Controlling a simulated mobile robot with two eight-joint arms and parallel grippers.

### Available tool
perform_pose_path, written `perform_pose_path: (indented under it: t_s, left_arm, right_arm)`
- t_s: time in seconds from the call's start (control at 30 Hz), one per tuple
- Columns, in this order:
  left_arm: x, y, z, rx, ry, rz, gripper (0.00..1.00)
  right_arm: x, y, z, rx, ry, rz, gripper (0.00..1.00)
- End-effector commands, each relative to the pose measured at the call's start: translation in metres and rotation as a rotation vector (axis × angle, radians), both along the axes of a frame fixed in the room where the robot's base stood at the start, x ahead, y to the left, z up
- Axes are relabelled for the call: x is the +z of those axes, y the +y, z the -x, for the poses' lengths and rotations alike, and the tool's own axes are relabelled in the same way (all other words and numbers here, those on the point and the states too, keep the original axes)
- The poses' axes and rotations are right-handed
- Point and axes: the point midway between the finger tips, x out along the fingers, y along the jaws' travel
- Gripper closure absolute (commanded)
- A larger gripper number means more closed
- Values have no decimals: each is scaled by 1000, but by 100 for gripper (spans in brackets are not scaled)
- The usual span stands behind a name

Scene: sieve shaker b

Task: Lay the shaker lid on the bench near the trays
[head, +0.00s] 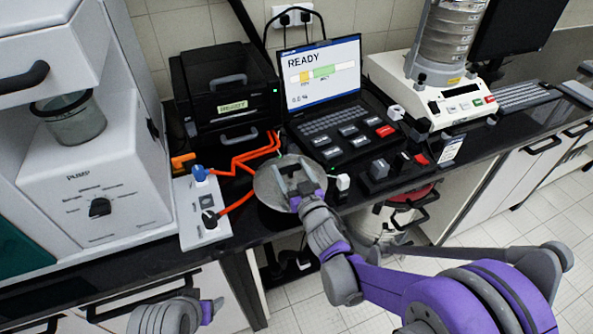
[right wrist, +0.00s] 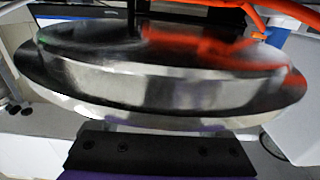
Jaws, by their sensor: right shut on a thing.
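The shaker lid is a round grey metal disc (head: 264,188), over the front part of the black bench (head: 150,262) in front of the laptop. My right gripper (head: 297,184) is shut on the lid at its top. In the right wrist view the lid (right wrist: 165,88) fills the middle, with a shiny rim and orange reflections, above my dark finger pad (right wrist: 155,152). I cannot tell how high it is above the bench. Part of my left arm shows at the bottom left, but its gripper is not in view. I cannot make out the trays.
An open laptop (head: 322,72) stands behind the lid. The sieve shaker (head: 440,95) stands at the back right. The bench's front edge is close below the lid.

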Motion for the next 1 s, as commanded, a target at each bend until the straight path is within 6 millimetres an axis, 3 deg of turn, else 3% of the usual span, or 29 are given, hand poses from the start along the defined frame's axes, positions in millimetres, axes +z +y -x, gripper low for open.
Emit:
perform_pose_path:
  t_s: [0.33, 0.77, 0.8, 0.9, 1.0]
  left_arm:
    - [-6, 0, 2, 0, 3, 0, 35]
    - [-10, 0, 3, 0, 5, 0, 35]
    - [-10, 0, 3, 0, 6, 0, 35]
    - [-9, 0, 3, 0, 5, 0, 35]
    - [-9, 0, 2, 0, 5, 0, 35]
  right_arm:
    - [-43, 0, -1, 0, -1, 0, 98]
    - [-49, 0, 0, 0, 0, 0, 98]
    - [-50, 0, 0, 0, 0, 0, 19]
    - [-49, 0, 0, 0, 0, 0, 1]
    - [-48, 0, 0, 0, 0, 0, 0]
